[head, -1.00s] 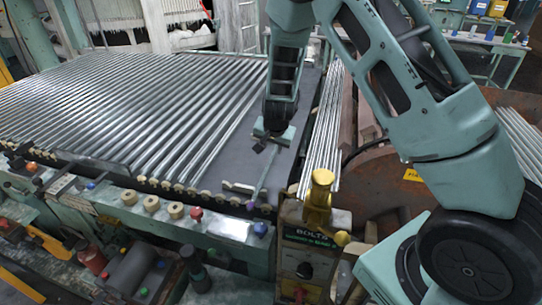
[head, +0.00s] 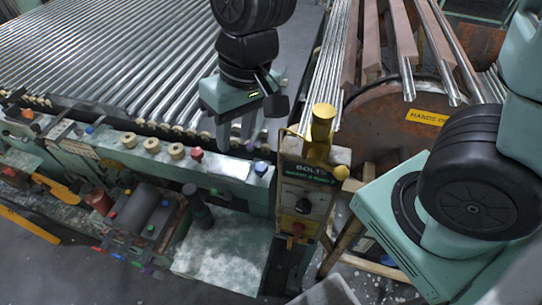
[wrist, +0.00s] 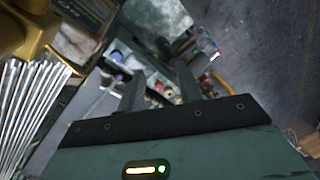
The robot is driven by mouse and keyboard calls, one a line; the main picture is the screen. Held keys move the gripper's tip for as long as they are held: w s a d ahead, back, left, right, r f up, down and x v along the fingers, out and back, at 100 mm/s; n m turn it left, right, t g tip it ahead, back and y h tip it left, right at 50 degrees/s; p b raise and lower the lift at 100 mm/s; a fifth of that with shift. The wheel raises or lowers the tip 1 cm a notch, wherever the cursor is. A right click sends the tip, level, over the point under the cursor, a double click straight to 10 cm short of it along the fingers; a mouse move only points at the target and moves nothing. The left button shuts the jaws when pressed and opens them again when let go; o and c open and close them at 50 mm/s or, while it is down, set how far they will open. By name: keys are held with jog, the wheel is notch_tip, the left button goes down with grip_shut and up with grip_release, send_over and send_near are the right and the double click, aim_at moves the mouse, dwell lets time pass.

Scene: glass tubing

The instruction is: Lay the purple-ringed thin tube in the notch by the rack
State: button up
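My gripper (head: 237,132) points down over the front edge of the tube bed, left of the yellow fitting. In the wrist view its two fingers (wrist: 160,90) stand apart, with no tube visible between them. A small purple spot (head: 250,147) shows just below the fingers in the head view; I cannot tell whether it is the thin tube's ring. The thin tube itself is not clearly visible, and my gripper and wrist cover that area. The rack of long shiny tubes (head: 130,62) fills the left. I cannot make out the notch.
A control box (head: 303,190) with a yellow fitting (head: 320,130) stands right of my gripper. A bundle of thin rods (head: 330,65) lies behind it. A front rail (head: 225,168) carries spools and coloured knobs. A rusty drum (head: 400,125) is at the right.

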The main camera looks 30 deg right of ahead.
jog(key=s+d+r+n+h, duration=0.1)
jog(key=s+n, duration=0.3)
jog(key=s, duration=0.5)
jog(key=shift+s+r+n+g+h, duration=0.3)
jog(key=shift+s+r+n, duration=0.1)
